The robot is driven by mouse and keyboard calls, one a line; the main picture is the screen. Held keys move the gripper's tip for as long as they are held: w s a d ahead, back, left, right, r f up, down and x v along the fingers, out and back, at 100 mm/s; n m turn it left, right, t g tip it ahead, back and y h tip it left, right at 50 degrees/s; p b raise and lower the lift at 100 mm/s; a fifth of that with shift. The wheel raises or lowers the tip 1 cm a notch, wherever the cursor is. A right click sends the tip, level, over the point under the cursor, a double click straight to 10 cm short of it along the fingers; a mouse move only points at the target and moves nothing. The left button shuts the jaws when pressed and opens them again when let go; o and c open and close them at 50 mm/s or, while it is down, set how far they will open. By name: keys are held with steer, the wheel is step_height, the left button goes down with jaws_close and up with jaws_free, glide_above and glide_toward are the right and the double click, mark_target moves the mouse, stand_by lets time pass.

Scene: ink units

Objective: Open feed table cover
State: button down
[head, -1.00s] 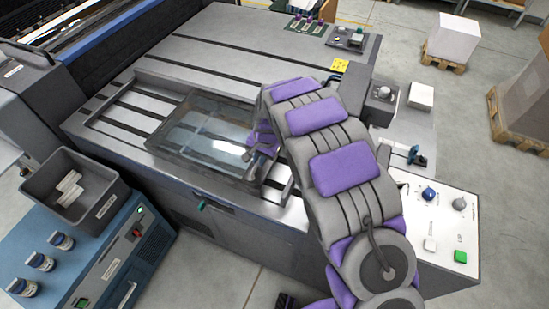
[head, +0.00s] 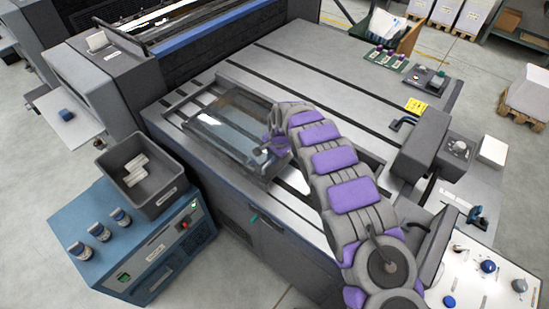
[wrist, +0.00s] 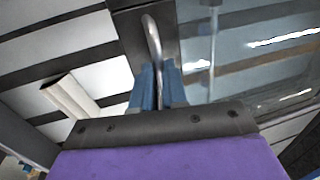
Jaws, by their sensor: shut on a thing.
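The feed table cover (head: 218,125) is a clear, smoky box-like lid on the grey feed table (head: 330,75). My gripper (head: 268,150) is at the cover's near right side. In the wrist view my gripper's blue fingers (wrist: 158,92) are shut on the cover's curved metal handle (wrist: 152,38). The clear cover (wrist: 245,50) fills the upper right of that view. My arm hides part of the table right of the cover. I cannot tell whether the cover is tilted or flat.
A blue cabinet (head: 150,258) with a grey bin (head: 170,205) and several small jars stands at the left. A white control panel (head: 475,285) is at the lower right. A grey block-shaped unit (head: 425,150) stands right of my arm. Floor at lower left is clear.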

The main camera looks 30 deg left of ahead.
steer(key=shift+w+a+r, duration=0.15)
steer(key=shift+a, duration=0.2)
steer(key=shift+a+f, duration=0.2)
steer(key=shift+a, duration=1.55)
steer(key=shift+d+r, duration=0.1)
steer(key=shift+d, duration=0.5)
steer(key=c, duration=1.4)
jaws_free()
steer(key=shift+w, duration=0.1)
steer(key=shift+o, duration=1.2)
steer(key=shift+a, duration=0.45)
steer(key=shift+d, duration=0.1)
steer(key=shift+d+r, duration=0.2)
steer(key=shift+r, duration=0.1)
step_height(320, 180, up, 16)
steer(key=d+p, duration=0.1)
steer(key=d, duration=0.1)
steer(key=shift+d+p, duration=0.3)
steer(key=shift+d, duration=0.05)
